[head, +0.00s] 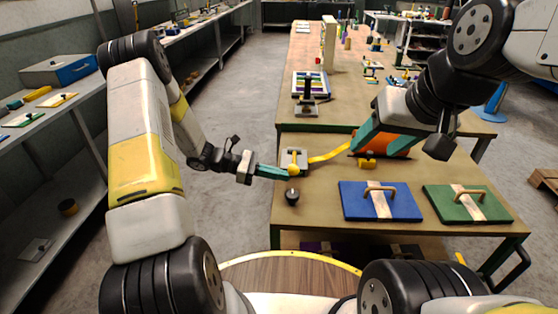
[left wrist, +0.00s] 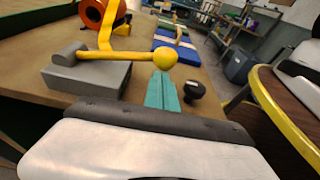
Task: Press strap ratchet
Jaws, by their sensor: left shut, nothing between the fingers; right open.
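The strap ratchet has a grey base (head: 297,156) on the near left part of the table, with a yellow lever ending in a ball (head: 294,170). In the left wrist view the lever (left wrist: 118,55) lies roughly level above the grey block (left wrist: 88,80), its ball (left wrist: 166,60) past the block's edge. A yellow strap (head: 330,155) runs to an orange drum (head: 395,146). My left gripper (head: 286,175) is shut and empty, its teal tips (left wrist: 162,78) right by the ball; I cannot tell whether they touch.
A black knob (head: 292,196) stands close to my left fingertips, near the table's left edge. A blue board (head: 353,205) and a green board (head: 440,206), each with a handle, lie at the front.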

